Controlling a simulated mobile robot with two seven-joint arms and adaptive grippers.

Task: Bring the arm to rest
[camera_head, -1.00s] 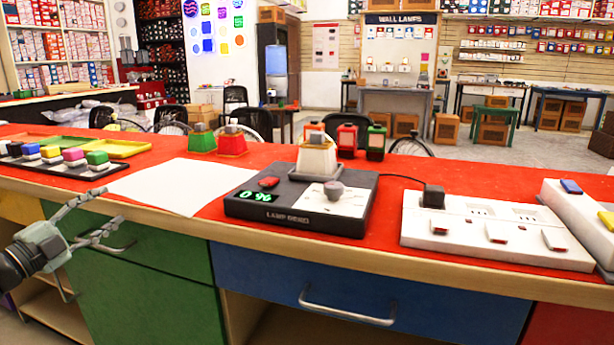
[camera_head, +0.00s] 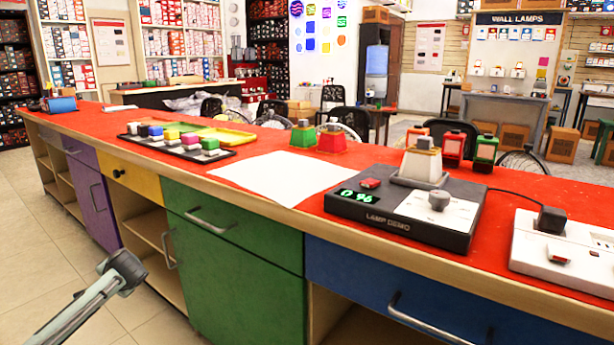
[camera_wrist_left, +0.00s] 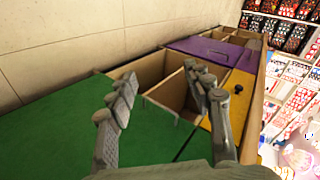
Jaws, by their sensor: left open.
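My left gripper (camera_wrist_left: 162,82) is open and empty in the left wrist view. Its two grey fingers stand apart with the green cabinet front (camera_wrist_left: 55,130) and open wooden shelves (camera_wrist_left: 150,75) behind them. In the head view, a grey part of my left arm (camera_head: 95,295) shows low at the left, over the tiled floor and apart from the counter. The gripper's fingers cannot be made out clearly there. My right gripper is in neither view.
The long red-topped counter (camera_head: 90,118) carries a lamp demo box (camera_head: 410,228), a white sheet (camera_head: 280,178), a black tray of coloured blocks (camera_head: 222,156) and a white switch panel (camera_head: 590,255). The tiled floor (camera_head: 40,235) at left is clear.

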